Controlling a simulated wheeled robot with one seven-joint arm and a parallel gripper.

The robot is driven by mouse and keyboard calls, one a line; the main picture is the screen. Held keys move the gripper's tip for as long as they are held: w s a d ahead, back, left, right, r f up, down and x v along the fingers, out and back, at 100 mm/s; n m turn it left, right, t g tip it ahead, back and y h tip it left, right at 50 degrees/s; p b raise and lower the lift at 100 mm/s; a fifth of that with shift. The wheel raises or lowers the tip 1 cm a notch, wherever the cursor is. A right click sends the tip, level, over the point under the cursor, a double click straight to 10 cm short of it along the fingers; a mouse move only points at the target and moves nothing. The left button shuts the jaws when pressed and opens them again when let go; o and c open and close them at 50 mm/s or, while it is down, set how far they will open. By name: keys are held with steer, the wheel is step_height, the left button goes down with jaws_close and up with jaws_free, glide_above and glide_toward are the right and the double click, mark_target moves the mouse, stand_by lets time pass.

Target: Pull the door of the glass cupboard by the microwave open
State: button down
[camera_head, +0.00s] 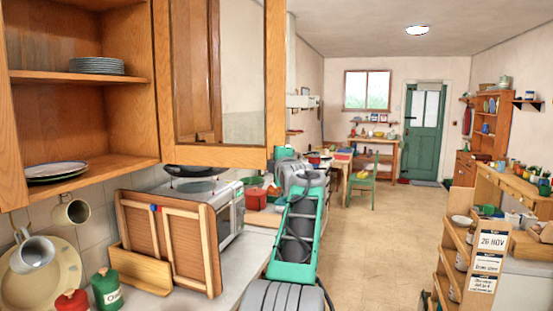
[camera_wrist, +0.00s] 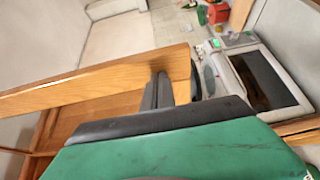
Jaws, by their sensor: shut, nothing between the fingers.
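The glass cupboard (camera_head: 85,174) hangs on the left in the head view, its shelves and plates uncovered. Its wood-framed glass door (camera_head: 275,80) stands swung out from the cupboard. The microwave (camera_head: 232,212) is below and behind the door, partly hidden by a wooden panelled piece; it also shows at right in the wrist view (camera_wrist: 262,85). My gripper (camera_wrist: 165,90) is at the free end of the door's frame (camera_wrist: 100,84) in the wrist view. Its dark fingers are shut and hold nothing. In the head view the door's lower corner hides the fingertips.
The panelled wooden piece (camera_head: 185,250) stands on the counter below the door. Mugs and green and red canisters (camera_head: 106,288) are at the lower left. A red pot (camera_head: 256,198) is beyond the microwave. Open floor (camera_head: 395,230) lies to the right.

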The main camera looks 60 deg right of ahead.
steer(key=shift+a+r, duration=0.1)
steer(key=shift+r, duration=0.25)
